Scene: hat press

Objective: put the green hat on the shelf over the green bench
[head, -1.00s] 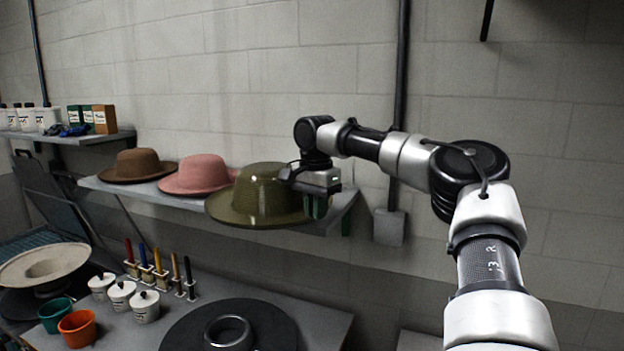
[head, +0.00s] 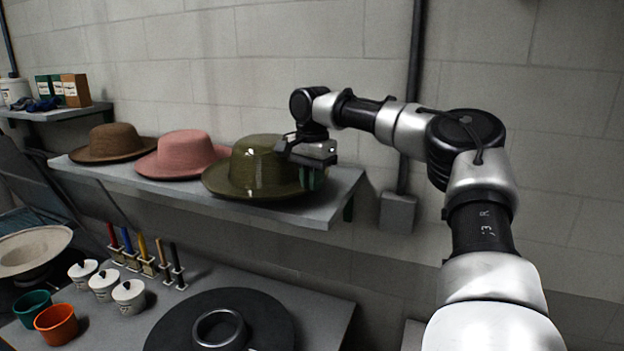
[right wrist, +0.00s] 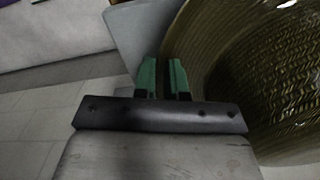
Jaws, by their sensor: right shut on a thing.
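The green hat (head: 258,168), olive and glossy, is at the right end of the grey wall shelf (head: 325,205), beside the pink hat (head: 183,155). Its brim is over the shelf top; whether it rests there or is held just above, I cannot tell. My right gripper (head: 311,176) is shut on the right side of the hat's brim. In the right wrist view, the green fingertips (right wrist: 163,78) are close together, with the hat (right wrist: 255,75) filling the right side. My left gripper is not in view.
A brown hat (head: 113,142) sits left of the pink one. The bench (head: 318,312) below looks grey and bears a black disc (head: 270,315), white jars (head: 105,284), cups and upright coloured sticks. A dark wall pipe (head: 412,90) runs right of the shelf.

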